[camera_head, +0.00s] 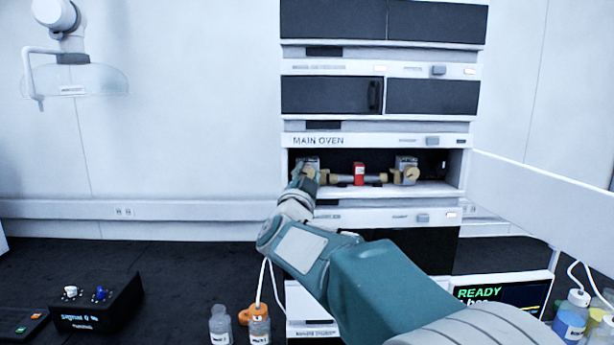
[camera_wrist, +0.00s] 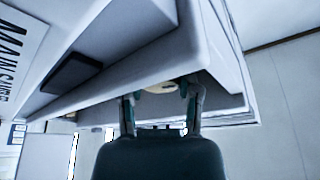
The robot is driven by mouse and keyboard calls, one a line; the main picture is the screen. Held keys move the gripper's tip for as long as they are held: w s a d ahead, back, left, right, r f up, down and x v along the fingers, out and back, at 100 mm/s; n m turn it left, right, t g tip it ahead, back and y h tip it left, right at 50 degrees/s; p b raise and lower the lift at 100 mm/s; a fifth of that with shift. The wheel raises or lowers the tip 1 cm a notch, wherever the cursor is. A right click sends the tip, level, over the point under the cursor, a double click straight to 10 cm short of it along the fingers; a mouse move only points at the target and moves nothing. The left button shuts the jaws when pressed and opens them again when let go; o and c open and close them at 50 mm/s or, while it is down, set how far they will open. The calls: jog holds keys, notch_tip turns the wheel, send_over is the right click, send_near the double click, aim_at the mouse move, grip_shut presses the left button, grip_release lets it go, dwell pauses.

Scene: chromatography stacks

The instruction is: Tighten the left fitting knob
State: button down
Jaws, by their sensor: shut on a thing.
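The left fitting knob (camera_head: 310,171) is a small tan knob on a grey block at the left end of the open main oven bay. My gripper (camera_head: 304,176) reaches in from the front and partly hides it. In the wrist view, my gripper (camera_wrist: 160,95) has its two fingers either side of a round tan knob face (camera_wrist: 158,89), closed on it. The knob's turn angle cannot be read. A matching right knob (camera_head: 411,173) sits at the other end of the bay, with a red block (camera_head: 359,173) on the tan column between them.
The oven bay's lower ledge (camera_head: 430,189) runs below the fittings. An open white door panel (camera_head: 540,200) juts out at right. Bottles (camera_head: 220,325) stand at the front, and a black device (camera_head: 97,306) lies on the dark bench at left.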

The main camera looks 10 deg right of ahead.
jog(key=m+g, duration=0.1)
jog(key=m, duration=0.3)
jog(key=m+g+h, duration=0.1)
jog(key=m+g, duration=0.1)
jog(key=m, duration=0.1)
jog(key=shift+f+m, duration=0.1)
jog(key=shift+m, duration=0.3)
jog(key=m+g, duration=0.1)
jog(key=m, duration=0.2)
jog(key=shift+g, duration=0.3)
jog(key=shift+f+m+g+y, duration=0.15)
jog(key=shift+m+g+y, duration=0.2)
jog(key=shift+m, duration=1.25)
jog(key=c, duration=0.6)
grip_release()
jog(key=shift+a, duration=0.1)
